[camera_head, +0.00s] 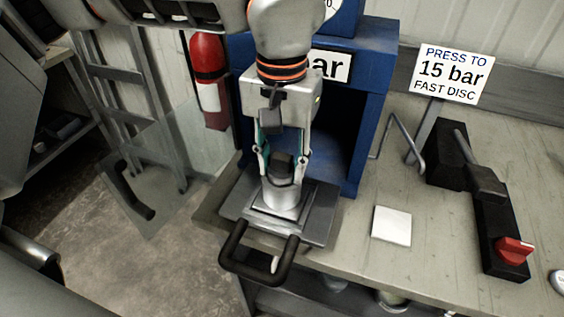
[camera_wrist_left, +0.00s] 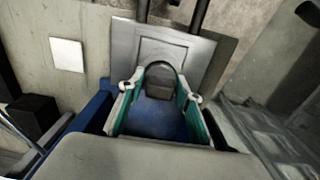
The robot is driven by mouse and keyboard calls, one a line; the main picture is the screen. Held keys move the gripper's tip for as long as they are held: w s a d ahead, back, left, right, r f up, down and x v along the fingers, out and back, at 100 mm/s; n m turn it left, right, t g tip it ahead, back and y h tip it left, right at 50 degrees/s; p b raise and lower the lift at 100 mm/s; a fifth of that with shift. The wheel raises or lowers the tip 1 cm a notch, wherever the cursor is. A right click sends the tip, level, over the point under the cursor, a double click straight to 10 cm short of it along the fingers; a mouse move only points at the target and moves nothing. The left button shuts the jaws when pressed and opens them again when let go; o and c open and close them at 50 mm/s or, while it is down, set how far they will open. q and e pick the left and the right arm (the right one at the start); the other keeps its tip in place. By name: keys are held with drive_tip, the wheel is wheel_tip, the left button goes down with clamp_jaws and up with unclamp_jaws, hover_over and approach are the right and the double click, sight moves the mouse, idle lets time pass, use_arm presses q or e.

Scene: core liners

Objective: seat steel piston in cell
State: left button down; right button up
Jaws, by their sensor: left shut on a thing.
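My left gripper (camera_head: 281,166) reaches down from above over the sliding plate of the blue press. Its fingers are shut around a dark-topped piece, which I take to be the steel piston (camera_head: 282,165); the piece also shows between the fingers in the left wrist view (camera_wrist_left: 160,76). Directly below is a bright steel cylinder, apparently the cell (camera_head: 281,200), standing upright on the sliding plate (camera_head: 316,215). The piston's lower part is at the cell's mouth; I cannot tell how deep it sits. My right gripper is not in view.
The blue press (camera_head: 372,110) stands close behind, with the plate's black handle (camera_head: 262,270) in front. To the right are a white square pad (camera_head: 392,226), a black lever unit (camera_head: 482,185) with a red knob (camera_head: 514,250), and a sign (camera_head: 452,74). A red extinguisher (camera_head: 208,58) hangs left.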

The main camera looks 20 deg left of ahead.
use_arm(q)
drive_tip(key=shift+f, duration=0.2)
drive_tip(key=shift+s+f, duration=0.3)
drive_tip(key=shift+f, duration=0.3)
drive_tip(key=c, duration=1.4)
unclamp_jaws()
drive_tip(key=shift+f+b, duration=0.1)
drive_tip(key=shift+b, duration=0.2)
drive_tip(key=shift+w, duration=0.2)
